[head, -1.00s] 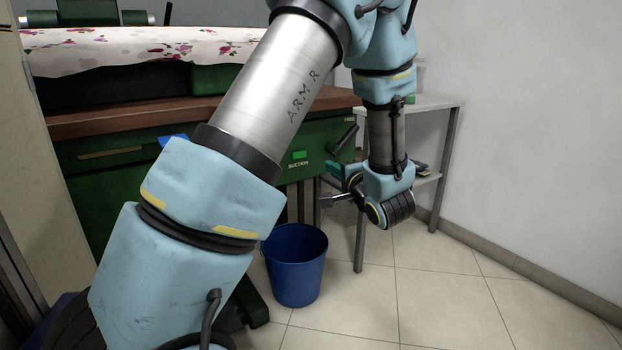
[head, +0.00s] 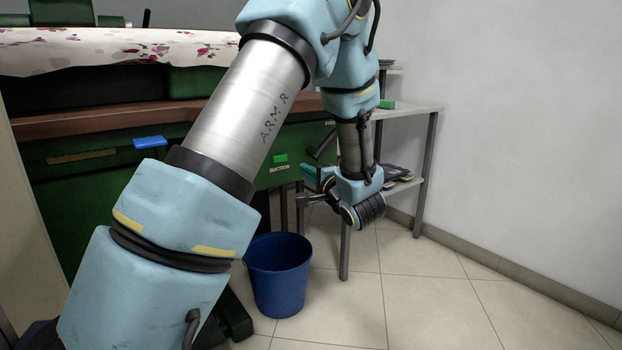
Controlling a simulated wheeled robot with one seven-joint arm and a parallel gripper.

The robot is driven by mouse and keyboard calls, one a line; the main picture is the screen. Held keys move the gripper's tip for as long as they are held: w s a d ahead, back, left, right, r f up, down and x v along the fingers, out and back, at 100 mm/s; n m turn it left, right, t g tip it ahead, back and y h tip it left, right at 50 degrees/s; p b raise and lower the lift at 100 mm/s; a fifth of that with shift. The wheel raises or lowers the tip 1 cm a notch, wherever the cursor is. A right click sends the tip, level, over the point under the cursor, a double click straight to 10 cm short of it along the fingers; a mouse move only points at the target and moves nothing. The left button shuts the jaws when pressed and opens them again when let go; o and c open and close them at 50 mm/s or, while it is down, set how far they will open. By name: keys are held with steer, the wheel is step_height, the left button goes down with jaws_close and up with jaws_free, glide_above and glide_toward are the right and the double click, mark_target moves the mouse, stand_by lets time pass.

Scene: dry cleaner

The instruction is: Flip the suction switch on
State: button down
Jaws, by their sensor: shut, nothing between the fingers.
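The suction switch (head: 279,158) is a small green switch on the dark green front panel of the ironing table, with the label SUCTION just below it. Whether it is on or off I cannot tell. My gripper (head: 301,201) is shut and empty. It points left, below and slightly right of the switch in the picture, above the blue bucket. No contact with the switch or panel is visible. My forearm passes in front of the panel left of the switch.
A black lever (head: 325,144) sticks out right of the switch, close to my wrist. A blue bucket (head: 278,280) stands on the floor below. A grey side table (head: 410,112) stands behind my wrist. A blue object (head: 150,142) lies at the panel's left. The tiled floor at right is clear.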

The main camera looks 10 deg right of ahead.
steer(key=b+x, duration=0.3)
steer(key=x, duration=0.6)
steer(key=shift+w, duration=0.1)
steer(key=shift+w+r+n+y+p, duration=0.3)
steer(key=shift+y+p, duration=0.1)
steer(key=shift+p, duration=0.65)
steer(key=shift+f, duration=0.3)
